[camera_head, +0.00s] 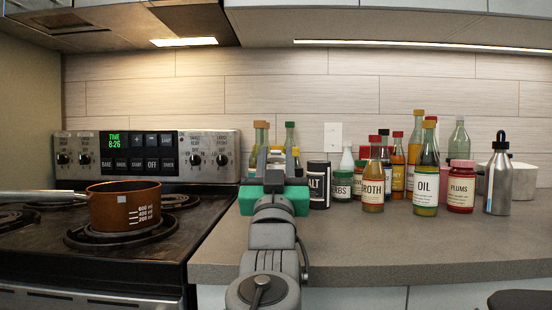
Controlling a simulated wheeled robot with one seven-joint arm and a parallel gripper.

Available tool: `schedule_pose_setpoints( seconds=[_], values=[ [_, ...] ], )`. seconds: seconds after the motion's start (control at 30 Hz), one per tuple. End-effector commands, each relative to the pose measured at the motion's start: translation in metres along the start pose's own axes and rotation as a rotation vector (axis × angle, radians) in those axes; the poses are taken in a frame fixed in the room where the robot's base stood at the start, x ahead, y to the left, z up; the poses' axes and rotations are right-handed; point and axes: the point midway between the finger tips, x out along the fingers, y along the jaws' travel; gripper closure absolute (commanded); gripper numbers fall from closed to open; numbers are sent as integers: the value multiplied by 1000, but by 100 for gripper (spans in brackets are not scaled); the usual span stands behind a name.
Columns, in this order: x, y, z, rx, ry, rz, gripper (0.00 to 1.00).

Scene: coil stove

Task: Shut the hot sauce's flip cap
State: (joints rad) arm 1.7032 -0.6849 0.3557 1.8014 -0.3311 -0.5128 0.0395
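My gripper (277,158) is over the front left part of the counter, before the left bottles. Its two fingers look apart, with part of a bottle showing behind the gap. I see nothing held between them. No label I can read says hot sauce. Several bottles stand in a group right of my gripper, among them a red-capped bottle (397,152) at the back. I cannot tell which bottle is the hot sauce, and no open flip cap shows clearly. My gripper and arm hide part of the left bottles and the counter under them.
The broth bottle (373,186), oil bottle (426,187), plums jar (461,187), salt container (319,186) and steel bottle (498,183) crowd the counter. A copper pot (125,206) sits on the stove at left. The counter's front (400,252) is clear.

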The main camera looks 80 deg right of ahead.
Motion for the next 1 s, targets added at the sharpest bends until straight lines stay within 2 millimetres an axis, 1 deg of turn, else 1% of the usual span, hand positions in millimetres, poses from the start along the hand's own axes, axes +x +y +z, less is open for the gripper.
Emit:
schedule_pose_setpoints(
  seconds=[0.03, 0.1, 0.33, 0.43, 0.47, 0.57, 0.7, 0.87, 1.0],
  values=[
    [0, 0, 0, 0, 0, 0, 62],
    [0, 0, 0, 0, 1, 0, 58],
    [-1, 0, -1, 0, 1, 0, 58],
    [-8, 0, -3, -1, 1, 0, 58],
    [-12, 1, -3, -1, 0, 1, 58],
    [-30, 2, -17, -5, 5, 4, 58],
    [-64, 2, -40, -10, 5, 6, 58],
    [-88, 2, -55, -8, 2, 7, 58],
    [-101, 4, -63, -6, 5, 6, 58]
  ],
)
